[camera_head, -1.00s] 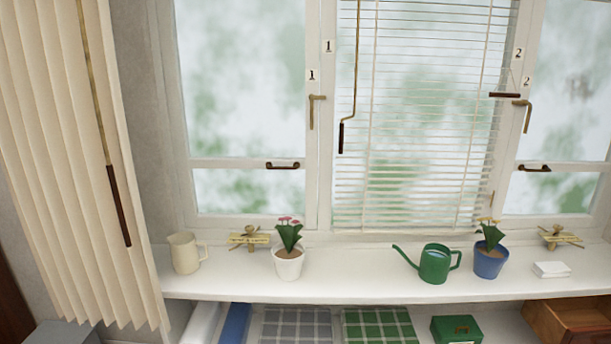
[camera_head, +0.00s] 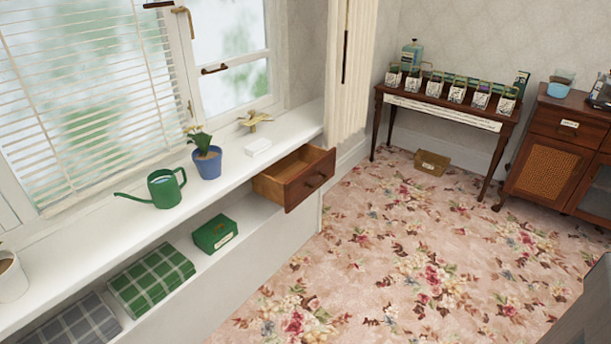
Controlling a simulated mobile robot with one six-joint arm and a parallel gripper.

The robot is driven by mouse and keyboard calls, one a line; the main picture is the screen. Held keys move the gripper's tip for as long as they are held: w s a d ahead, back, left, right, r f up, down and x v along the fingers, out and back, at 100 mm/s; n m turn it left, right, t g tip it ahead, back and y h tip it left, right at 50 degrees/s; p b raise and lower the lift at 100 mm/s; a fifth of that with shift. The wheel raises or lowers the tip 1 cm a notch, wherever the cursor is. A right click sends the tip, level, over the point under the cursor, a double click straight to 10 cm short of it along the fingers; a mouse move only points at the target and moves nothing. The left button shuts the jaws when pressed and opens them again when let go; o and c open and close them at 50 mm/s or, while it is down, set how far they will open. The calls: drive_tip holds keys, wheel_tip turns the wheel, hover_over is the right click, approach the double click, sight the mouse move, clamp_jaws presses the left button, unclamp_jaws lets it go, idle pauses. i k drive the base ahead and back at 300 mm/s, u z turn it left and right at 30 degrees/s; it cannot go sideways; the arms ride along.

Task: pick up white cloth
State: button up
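A small folded white cloth (camera_head: 258,147) lies on the white window sill (camera_head: 105,214), to the right of the blue flower pot (camera_head: 208,164) and just behind the open wooden drawer (camera_head: 306,184). It looks like a low flat stack and nothing covers it. My gripper is not in view, so its state cannot be seen.
A green watering can (camera_head: 165,188) stands on the sill. The shelf below holds a green box (camera_head: 215,234) and folded checked cloths (camera_head: 151,279). A narrow table (camera_head: 440,105) and a cabinet (camera_head: 548,150) stand at the far wall. The flowered carpet (camera_head: 430,250) between is clear.

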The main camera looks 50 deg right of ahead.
sight(255, 148)
drive_tip(key=z, duration=4.8)
drive_tip(key=i, duration=0.1)
drive_tip(key=u, duration=3)
drive_tip(key=k, duration=0.95)
drive_tip(key=u, duration=0.1)
drive_tip(key=i, duration=0.7)
